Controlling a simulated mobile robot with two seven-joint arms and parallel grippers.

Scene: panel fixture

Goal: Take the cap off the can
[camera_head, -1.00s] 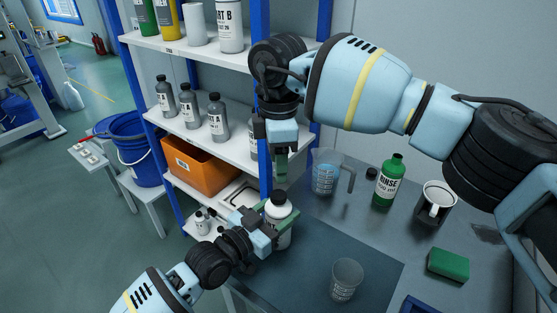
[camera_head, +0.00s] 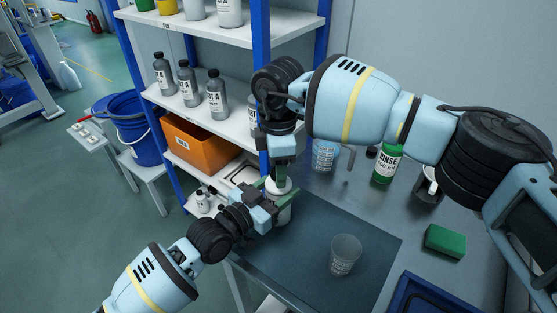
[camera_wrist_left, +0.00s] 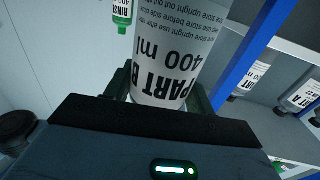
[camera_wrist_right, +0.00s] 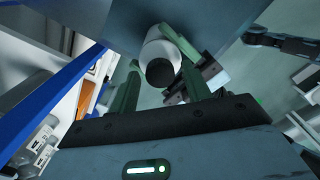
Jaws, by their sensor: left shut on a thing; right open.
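The can is a white bottle labelled PART B, 400 ml; it shows in the head view (camera_head: 282,212) and close up in the left wrist view (camera_wrist_left: 172,60). My left gripper (camera_head: 268,212) is shut on its body from the side, and the can looks about upright. The dark cap (camera_wrist_right: 160,73) shows in the right wrist view on the can's top. My right gripper (camera_wrist_right: 160,88) points down from above, open, with its green fingers on either side of the cap and apart from it. In the head view these fingers (camera_head: 277,180) mostly hide the cap.
A clear beaker (camera_head: 345,256) stands on the dark mat (camera_head: 300,262). Behind are a measuring jug (camera_head: 324,157), a green RINSE bottle (camera_head: 386,166) and a mug. A green sponge (camera_head: 445,240) and blue tray (camera_head: 428,292) lie to the right. The shelf (camera_head: 230,130) stands close on the left.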

